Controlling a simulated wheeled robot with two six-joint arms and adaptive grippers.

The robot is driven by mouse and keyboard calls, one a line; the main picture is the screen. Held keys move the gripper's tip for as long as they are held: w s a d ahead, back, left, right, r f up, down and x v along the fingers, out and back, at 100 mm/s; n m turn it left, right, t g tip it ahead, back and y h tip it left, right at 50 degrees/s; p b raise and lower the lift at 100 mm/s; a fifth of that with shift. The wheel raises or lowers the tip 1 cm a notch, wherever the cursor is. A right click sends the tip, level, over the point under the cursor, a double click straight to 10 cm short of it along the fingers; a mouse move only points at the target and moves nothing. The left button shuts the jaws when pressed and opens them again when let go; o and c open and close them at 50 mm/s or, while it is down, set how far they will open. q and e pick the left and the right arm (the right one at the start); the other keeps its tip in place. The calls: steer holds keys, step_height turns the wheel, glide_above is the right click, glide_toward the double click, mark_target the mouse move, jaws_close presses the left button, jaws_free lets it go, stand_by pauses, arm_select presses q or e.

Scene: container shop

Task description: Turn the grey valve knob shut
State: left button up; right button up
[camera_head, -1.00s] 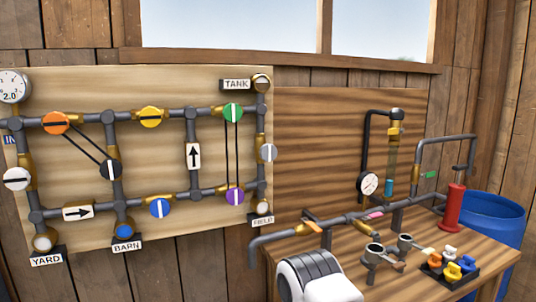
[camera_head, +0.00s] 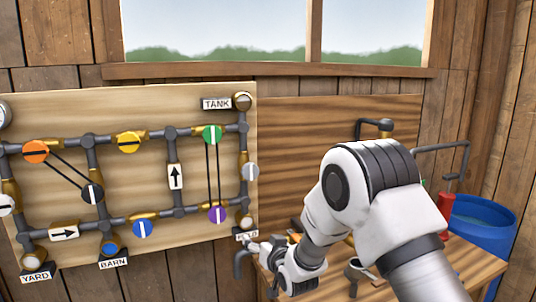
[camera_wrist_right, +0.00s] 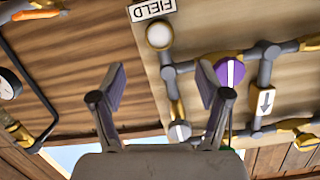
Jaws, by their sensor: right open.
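The grey valve knob (camera_head: 251,170) sits on the right-hand vertical pipe of the board, between the TANK and FIELD labels. It also shows in the right wrist view (camera_wrist_right: 180,131), low between the fingers and close to the right-hand one. Its pale stripe appears to run roughly along the pipe. My right gripper (camera_head: 256,244) is below the knob in the head view, near the FIELD label, apart from the knob. In the right wrist view its two fingers (camera_wrist_right: 163,82) are spread with nothing between them. My left gripper is not in view.
The purple knob (camera_head: 217,214) and green knob (camera_head: 212,134) are close left of the grey one, linked by black rods. The FIELD label (camera_wrist_right: 152,9) is near the gripper. My right arm hides much of the workbench (camera_head: 489,262); a blue barrel (camera_head: 485,222) stands at right.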

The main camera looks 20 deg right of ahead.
mark_target(251, 173)
step_height(251, 173, up, 17)
steer(key=w+t+p, duration=0.1)
steer(key=t+p, duration=0.1)
steer(key=w+p, duration=0.2)
steer(key=w, duration=0.5)
steer(key=shift+w+f+p, duration=0.1)
steer(key=shift+f+p, duration=0.05)
steer(key=shift+p, duration=0.2)
steer(key=shift+w, duration=0.4)
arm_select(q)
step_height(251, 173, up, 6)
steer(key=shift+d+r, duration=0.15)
arm_select(e)
steer(key=shift+f, duration=0.1)
steer(key=c, duration=1.2)
